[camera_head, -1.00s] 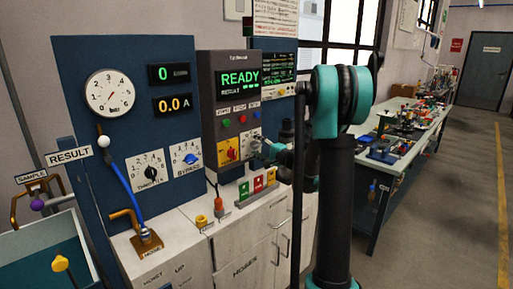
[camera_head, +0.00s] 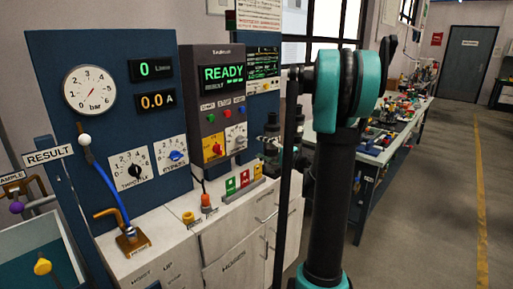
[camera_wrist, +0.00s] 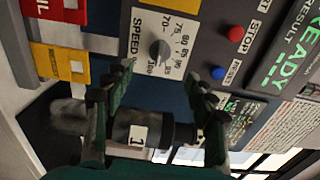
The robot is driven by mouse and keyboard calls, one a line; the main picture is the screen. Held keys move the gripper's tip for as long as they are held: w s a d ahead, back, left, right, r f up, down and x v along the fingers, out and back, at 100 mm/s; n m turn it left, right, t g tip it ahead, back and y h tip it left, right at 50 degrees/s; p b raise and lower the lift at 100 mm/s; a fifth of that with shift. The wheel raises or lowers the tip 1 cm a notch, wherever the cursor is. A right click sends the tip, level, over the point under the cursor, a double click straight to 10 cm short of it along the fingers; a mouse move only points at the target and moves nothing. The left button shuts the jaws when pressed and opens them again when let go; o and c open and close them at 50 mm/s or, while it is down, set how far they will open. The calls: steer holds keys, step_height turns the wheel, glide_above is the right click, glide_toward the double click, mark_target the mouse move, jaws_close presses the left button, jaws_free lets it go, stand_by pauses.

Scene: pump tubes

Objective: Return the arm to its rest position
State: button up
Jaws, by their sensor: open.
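My gripper (camera_wrist: 160,75) is open in the wrist view, with its two dark fingers apart and nothing held between them. Beyond the fingertips is the grey SPEED knob (camera_wrist: 160,48) on the dark control box, apart from the fingers. In the head view that knob (camera_head: 236,136) stands clear on the box front. My arm (camera_head: 335,150) rises at the right of the head view. Its upright part and teal joint hide much of the lower arm, and the gripper is hard to make out there.
The control box (camera_head: 196,77) shows READY. A dark cylinder labelled 1 (camera_wrist: 139,135) shows between the fingers in the wrist view. A blue hose (camera_head: 107,192) and a white cabinet (camera_head: 226,268) are at the left. The floor (camera_head: 430,220) at the right is clear.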

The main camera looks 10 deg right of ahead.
steer(key=shift+s, duration=0.1)
steer(key=s+a+f+n+g+h, duration=0.2)
steer(key=s+a+f+n+g, duration=0.1)
steer(key=s+a+f+g, duration=0.25)
steer(key=s+a+f+n+g+h, duration=0.1)
steer(key=s+a+f+n+g, duration=0.2)
steer(key=s+f, duration=0.45)
steer(key=s+d+f+n+g+h, duration=0.1)
steer(key=s+d+f+n+h, duration=0.1)
steer(key=s, duration=0.7)
steer(key=s+d+f+n+g+h, duration=0.1)
steer(key=s+d+f+n+h, duration=0.2)
steer(key=s, duration=0.7)
step_height(320, 180, down, 2)
steer(key=h, duration=0.2)
steer(key=shift+d+f+h, duration=0.2)
steer(key=shift+d+h, duration=0.1)
steer(key=shift+d, duration=0.05)
